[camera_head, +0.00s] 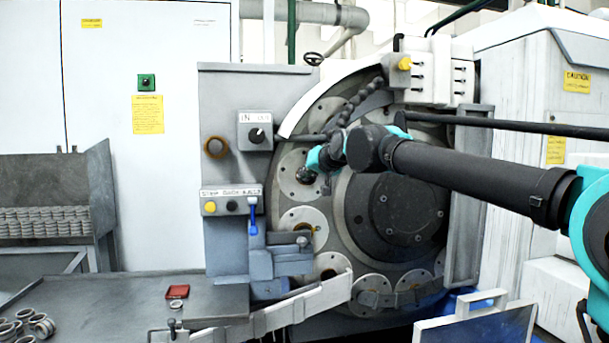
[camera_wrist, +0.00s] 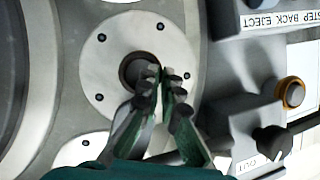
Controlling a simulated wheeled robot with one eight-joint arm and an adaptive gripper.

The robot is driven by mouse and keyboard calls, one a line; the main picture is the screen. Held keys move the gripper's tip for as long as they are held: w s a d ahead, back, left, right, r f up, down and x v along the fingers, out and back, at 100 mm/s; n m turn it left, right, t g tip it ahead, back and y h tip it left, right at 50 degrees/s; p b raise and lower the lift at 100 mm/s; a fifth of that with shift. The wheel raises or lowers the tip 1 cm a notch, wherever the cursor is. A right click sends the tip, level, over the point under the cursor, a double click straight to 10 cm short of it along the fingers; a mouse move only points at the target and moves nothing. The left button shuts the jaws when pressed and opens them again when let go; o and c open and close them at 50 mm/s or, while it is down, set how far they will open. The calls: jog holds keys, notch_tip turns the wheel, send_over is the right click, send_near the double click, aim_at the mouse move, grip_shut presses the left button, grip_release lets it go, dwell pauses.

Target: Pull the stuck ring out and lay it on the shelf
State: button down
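The stuck ring appears as a dark brownish ring in the centre of a pale bolted disc (camera_wrist: 105,65); the ring (camera_wrist: 138,70) shows in the wrist view. In the head view, this disc (camera_head: 287,172) is on the left side of the big round wheel, and my gripper partly hides its centre. My gripper (camera_wrist: 162,80) reaches in from below in the wrist view, its fingertips close together at the ring's right edge. Whether they grip the rim is unclear. In the head view my gripper (camera_head: 312,172) is small and dark at the disc.
A control box (camera_head: 231,200) with knobs and a blue lever (camera_head: 253,216) stands close left of the disc.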

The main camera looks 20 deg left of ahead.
jog(key=shift+s+d, duration=0.45)
jog(key=shift+s, duration=0.3)
jog(key=shift+s+d, duration=0.45)
jog(key=shift+s, duration=0.3)
jog(key=shift+s+d, duration=0.45)
jog(key=shift+s, duration=0.3)
dwell(0.5)
